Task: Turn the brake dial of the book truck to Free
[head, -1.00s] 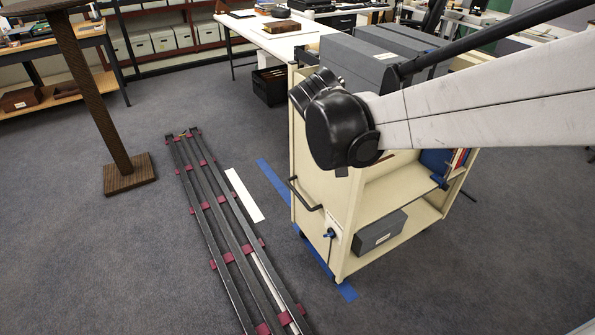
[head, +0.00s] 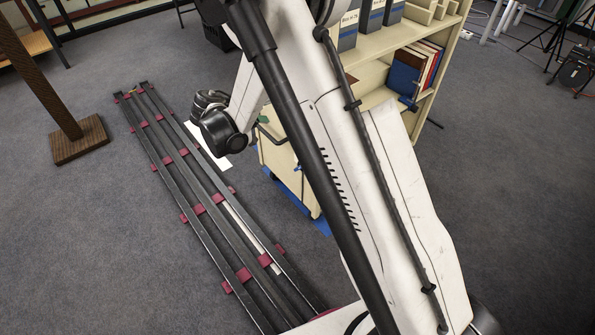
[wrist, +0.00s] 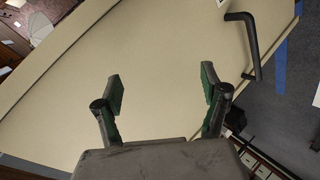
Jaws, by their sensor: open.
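The book truck (head: 276,160) is cream, and my arm hides much of it in the head view. A small blue part, apparently the brake dial (head: 297,168), shows low on its end panel, partly hidden by my arm. Its pointer and markings are too small to read. In the wrist view my gripper (wrist: 160,86) is open and empty, with its two green-padded fingers spread before the cream end panel (wrist: 165,45). The dial is not clearly in that view; only a white label edge (wrist: 221,3) shows at the top. In the head view the fingers cannot be made out.
The truck's black push handle (wrist: 247,42) juts from the panel right of my fingers. A long dark rack with maroon pads (head: 190,190) lies on the floor left of the truck. A post with a square base (head: 80,140) stands farther left.

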